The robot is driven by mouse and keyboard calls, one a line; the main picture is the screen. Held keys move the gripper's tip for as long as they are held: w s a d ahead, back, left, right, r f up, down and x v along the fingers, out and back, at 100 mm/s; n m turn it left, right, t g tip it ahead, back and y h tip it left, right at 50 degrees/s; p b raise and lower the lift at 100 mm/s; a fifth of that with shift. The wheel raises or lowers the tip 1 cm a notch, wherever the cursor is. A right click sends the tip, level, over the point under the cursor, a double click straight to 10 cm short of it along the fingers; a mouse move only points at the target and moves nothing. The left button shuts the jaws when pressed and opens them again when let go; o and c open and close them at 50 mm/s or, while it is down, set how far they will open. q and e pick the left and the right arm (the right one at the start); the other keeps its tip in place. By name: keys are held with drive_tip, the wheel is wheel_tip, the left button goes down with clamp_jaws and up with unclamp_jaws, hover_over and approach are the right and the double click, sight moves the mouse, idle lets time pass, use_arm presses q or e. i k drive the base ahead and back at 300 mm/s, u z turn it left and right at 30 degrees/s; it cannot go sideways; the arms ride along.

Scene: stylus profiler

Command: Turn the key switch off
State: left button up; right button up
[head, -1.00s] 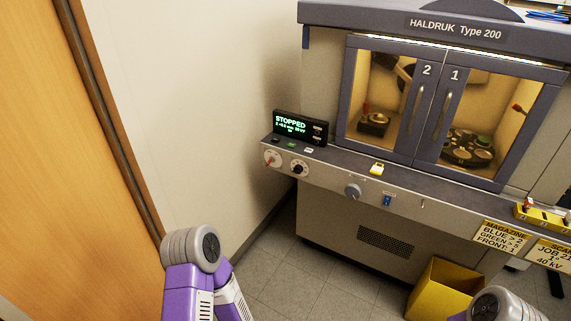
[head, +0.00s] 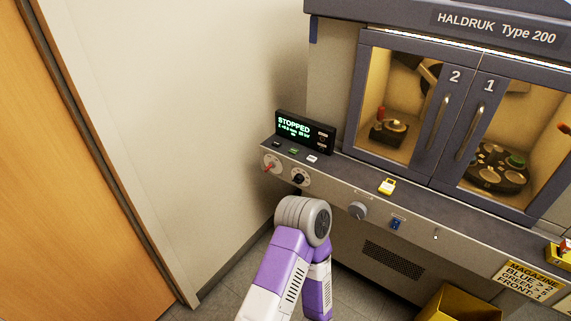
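The control ledge (head: 340,191) of the profiler carries several small controls on its front face. At its left end is a round pale plate with a red lever (head: 270,164), and beside it a round dial with a black knob (head: 299,179). Further right are a grey knob (head: 357,210), a blue switch (head: 395,224) and a small pale fitting (head: 436,235). I cannot tell for sure which one is the key switch, or its position. My purple arm shows below the ledge, but neither gripper is in view.
A display (head: 304,131) reading STOPPED stands on the ledge's left end. Cabinet doors 2 (head: 432,123) and 1 (head: 469,133) are shut. A yellow bin (head: 462,303) stands below. A wall and wooden door are at left.

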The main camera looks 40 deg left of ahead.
sight(272, 165)
drive_tip(key=u, duration=0.5)
drive_tip(key=i, duration=0.55)
drive_tip(key=u, duration=0.55)
